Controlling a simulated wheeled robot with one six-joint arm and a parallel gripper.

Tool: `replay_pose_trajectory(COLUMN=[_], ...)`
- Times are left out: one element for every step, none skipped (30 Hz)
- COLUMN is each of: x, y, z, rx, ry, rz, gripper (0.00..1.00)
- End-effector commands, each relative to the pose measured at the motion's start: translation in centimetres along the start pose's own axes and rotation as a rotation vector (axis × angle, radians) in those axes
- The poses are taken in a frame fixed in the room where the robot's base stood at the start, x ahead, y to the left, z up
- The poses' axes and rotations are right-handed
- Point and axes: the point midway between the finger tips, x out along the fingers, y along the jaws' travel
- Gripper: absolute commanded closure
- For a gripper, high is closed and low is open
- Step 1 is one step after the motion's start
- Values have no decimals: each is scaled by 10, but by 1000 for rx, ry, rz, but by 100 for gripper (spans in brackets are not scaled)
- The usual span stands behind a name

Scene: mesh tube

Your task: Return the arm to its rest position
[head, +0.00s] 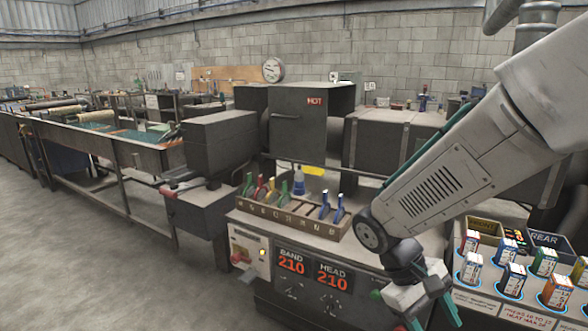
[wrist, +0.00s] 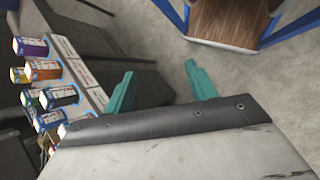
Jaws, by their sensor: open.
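My arm (head: 440,190) reaches in from the upper right of the head view and bends down at its elbow joint. My gripper (head: 430,318) hangs at the bottom edge of that view, in front of the dark machine with the red 210 displays and left of the labelled bottles; its tips are partly cut off. In the wrist view my gripper (wrist: 158,85) shows two teal fingers spread apart with nothing between them. Grey floor and a dark surface show behind the fingers.
Several labelled bottles (head: 511,279) stand in a rack at the right, also in the wrist view (wrist: 45,70). A wooden rack (head: 290,218) with coloured-handled tools sits on the machine. A wood-topped, blue-framed stand (wrist: 228,22) is at the wrist view's top. Open floor (head: 110,270) lies left.

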Motion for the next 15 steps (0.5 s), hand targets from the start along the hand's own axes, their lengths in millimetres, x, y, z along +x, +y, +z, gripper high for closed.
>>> replay_pose_trajectory(x=[-6, -8, -11, -13, -15, -18, -20, -22, -24, -26, -28, -30, -32, -33, -35], y=[0, -1, -3, -4, -6, -7, -9, -10, -12, -13, -14, -15, -16, -16, -16], z=[17, 25, 35, 43, 51, 60, 68, 75, 84, 90, 97, 106, 112, 117, 125], rx=[23, 35, 48, 61, 73, 91, 104, 118, 139, 156, 174, 200, 221, 241, 265], ry=[40, 62, 91, 115, 138, 171, 195, 221, 254, 280, 307, 341, 367, 392, 424], rz=[-53, -84, -123, -153, -180, -215, -240, -263, -294, -315, -335, -359, -376, -389, -405], gripper=[44, 44, 44, 44, 44, 44, 44, 44, 44, 44, 44, 44, 44, 44, 44])
